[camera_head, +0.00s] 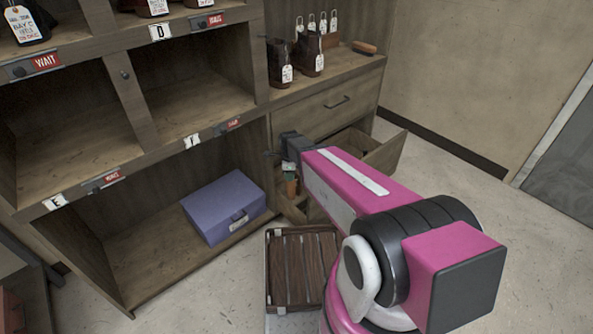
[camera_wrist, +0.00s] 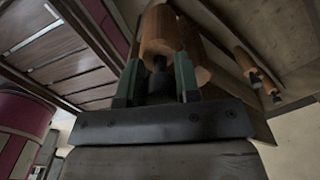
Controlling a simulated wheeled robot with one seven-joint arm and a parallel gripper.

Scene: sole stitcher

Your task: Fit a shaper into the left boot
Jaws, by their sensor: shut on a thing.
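My gripper (camera_wrist: 157,82) is shut on a wooden shaper (camera_wrist: 158,32) with a dark stem, seen between its green fingers in the wrist view. In the head view, my gripper (camera_head: 290,178) points down beside the open drawer (camera_head: 388,154), below the counter. More wooden shapers (camera_wrist: 246,62) lie at the right in the wrist view. Two dark brown boots with white tags stand upright on the counter: one at the left (camera_head: 275,55) and one at the right (camera_head: 309,57). My gripper is well below and apart from them. The boots' insides cannot be made out.
A closed drawer (camera_head: 325,108) lies under the counter (camera_head: 345,72). Several tagged items stand behind the boots, and a brush (camera_head: 365,47) lies to their right. A purple box (camera_head: 224,205) stands in the lower cubby.

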